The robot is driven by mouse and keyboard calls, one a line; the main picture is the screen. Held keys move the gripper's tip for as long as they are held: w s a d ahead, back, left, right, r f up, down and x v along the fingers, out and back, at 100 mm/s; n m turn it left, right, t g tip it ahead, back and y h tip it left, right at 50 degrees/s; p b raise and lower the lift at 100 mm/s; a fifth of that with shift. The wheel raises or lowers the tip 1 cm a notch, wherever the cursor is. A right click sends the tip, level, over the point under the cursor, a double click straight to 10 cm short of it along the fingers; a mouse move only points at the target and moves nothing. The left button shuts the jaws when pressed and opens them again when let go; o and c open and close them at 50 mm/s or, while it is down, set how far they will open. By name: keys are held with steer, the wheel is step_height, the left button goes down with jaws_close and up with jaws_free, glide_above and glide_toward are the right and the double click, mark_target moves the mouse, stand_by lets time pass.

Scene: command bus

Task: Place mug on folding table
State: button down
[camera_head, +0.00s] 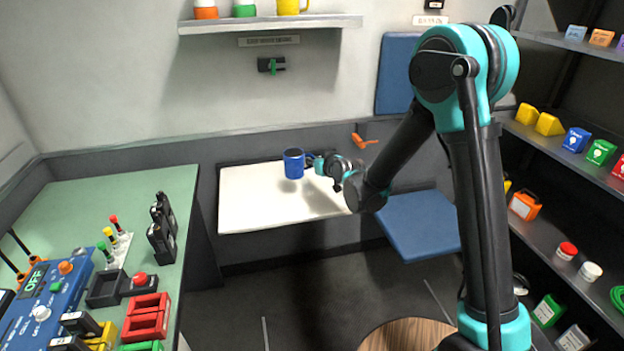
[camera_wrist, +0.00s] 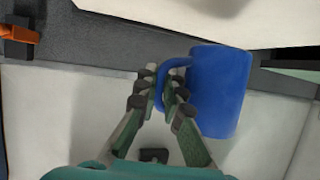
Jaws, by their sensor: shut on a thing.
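A blue mug (camera_head: 293,163) is held by my gripper (camera_head: 318,163) over the white folding table (camera_head: 245,208) against the back wall. In the wrist view my gripper's fingers (camera_wrist: 166,88) are shut on the handle of the mug (camera_wrist: 220,92), which is on their right. The white table top (camera_wrist: 60,125) lies behind the fingers and mug there. The mug appears upright in the head view. A dark patch shows on the table below and right of it. Whether the mug's base touches the table is hard to tell, but it looks raised.
A wall shelf (camera_head: 270,24) with several mugs is above. An orange handle (camera_head: 363,141) sits on the wall right of the table. A blue seat (camera_head: 418,222) is at right. A green desk (camera_head: 165,185) with radios and a blue device stands at left. The table top is otherwise clear.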

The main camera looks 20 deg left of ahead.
steer(key=shift+f, duration=3.55)
steer(key=c, duration=1.7)
jaws_free()
steer(key=shift+f, duration=0.15)
